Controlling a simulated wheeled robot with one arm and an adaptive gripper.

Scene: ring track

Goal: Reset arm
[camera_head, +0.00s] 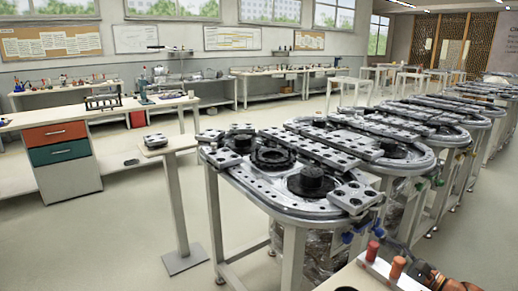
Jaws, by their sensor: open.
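My gripper does not show clearly anywhere in the head view. The nearest ring track (330,207) stands right of the middle, a grey rounded table top with rows of holes and raised plates. Round black parts sit on it, one near its front (311,181) and another at its left (240,138). At the bottom right edge, an orange and dark part (430,276) is cut off by the frame, and I cannot tell whether it is my arm.
Several more ring tracks (440,127) run back to the right. A small pedestal stand (165,146) holds a grey block at left. Red and orange cylinders (373,251) stand on a light surface at bottom right. A workbench (60,114) lines the left. The floor at lower left is clear.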

